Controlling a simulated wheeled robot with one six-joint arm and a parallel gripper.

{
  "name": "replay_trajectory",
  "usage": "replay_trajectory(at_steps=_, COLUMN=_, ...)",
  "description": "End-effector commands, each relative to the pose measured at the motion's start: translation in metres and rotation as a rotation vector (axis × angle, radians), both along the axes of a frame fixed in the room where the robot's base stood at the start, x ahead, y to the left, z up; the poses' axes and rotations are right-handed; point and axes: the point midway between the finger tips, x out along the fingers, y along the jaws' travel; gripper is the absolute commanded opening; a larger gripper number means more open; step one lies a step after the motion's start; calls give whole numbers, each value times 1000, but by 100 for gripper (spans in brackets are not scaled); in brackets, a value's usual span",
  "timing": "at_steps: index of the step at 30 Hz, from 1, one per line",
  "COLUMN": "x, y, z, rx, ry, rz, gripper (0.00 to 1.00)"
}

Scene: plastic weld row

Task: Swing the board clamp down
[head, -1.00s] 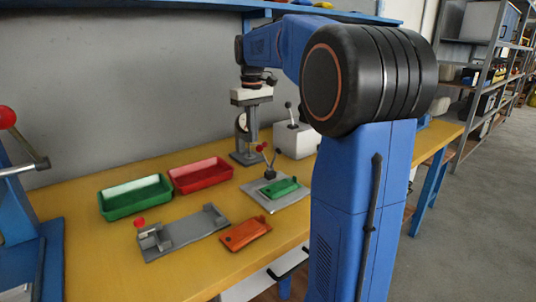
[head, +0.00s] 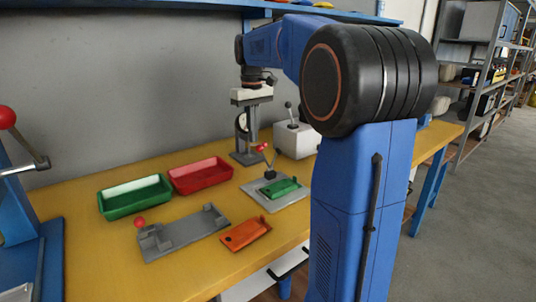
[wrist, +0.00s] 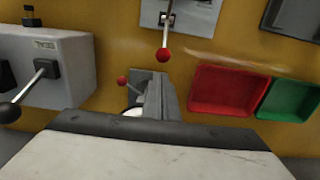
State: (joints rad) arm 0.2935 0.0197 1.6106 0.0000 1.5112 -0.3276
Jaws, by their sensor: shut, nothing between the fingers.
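The board clamp (head: 269,174) stands on a grey plate beside the green board (head: 285,188). Its lever with a red ball (head: 262,147) points upward. In the wrist view the red ball (wrist: 163,55) is at the top middle, with the clamp's plate (wrist: 196,12) cut by the top edge. My gripper (head: 251,96) is shut and empty, up over the bench behind the clamp and apart from it. In the wrist view its pale body fills the bottom, and its fingertips cannot be made out.
A grey press stand (head: 247,155) is below my gripper. A white box with a lever (head: 296,142) stands to its right. Red (head: 200,178) and green (head: 135,199) trays lie left. A grey fixture (head: 185,232) and an orange board (head: 245,234) are in front.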

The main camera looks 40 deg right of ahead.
Motion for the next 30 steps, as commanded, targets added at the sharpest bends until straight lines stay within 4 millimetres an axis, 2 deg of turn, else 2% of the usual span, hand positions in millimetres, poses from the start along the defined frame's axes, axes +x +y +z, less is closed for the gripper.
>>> replay_trajectory(at_steps=16, x=0, y=0, z=-2, rx=0, ry=0, rz=0, gripper=0)
replay_trajectory(at_steps=30, x=0, y=0, z=-23, rx=0, ry=1, rz=0, gripper=0)
